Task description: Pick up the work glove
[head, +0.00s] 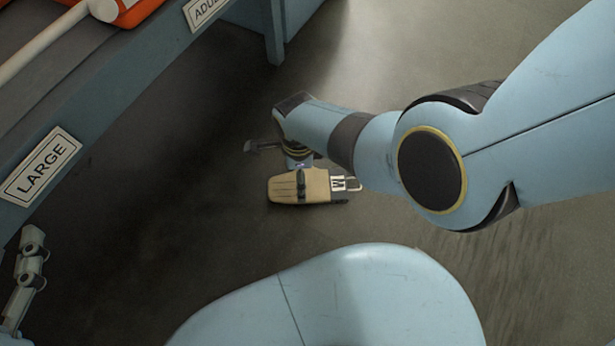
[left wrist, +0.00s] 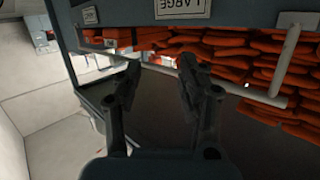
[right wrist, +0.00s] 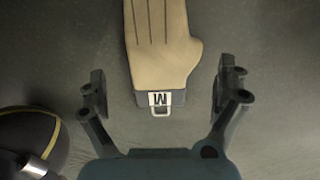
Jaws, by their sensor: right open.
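The work glove (head: 285,188) is tan with a dark cuff, a white label reading M and a small loop. It lies flat on the floor below my right arm. My right gripper (head: 281,167) is open above it; one finger overlaps the glove in the head view. In the right wrist view the glove (right wrist: 160,45) lies between and beyond the spread fingers (right wrist: 160,90), its cuff toward the gripper and touching neither finger. Its fingertips run out of the frame. My left gripper (left wrist: 159,75) is open and empty, facing a rack; its fingers also show in the head view (head: 30,262).
A blue-grey rack (head: 120,85) with LARGE (head: 41,166) and ADULT-type labels runs along the left. Its leg (head: 274,35) stands on the floor. Several orange folded items (left wrist: 225,45) fill it behind a pale rail (left wrist: 240,92). The floor around the glove is clear.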

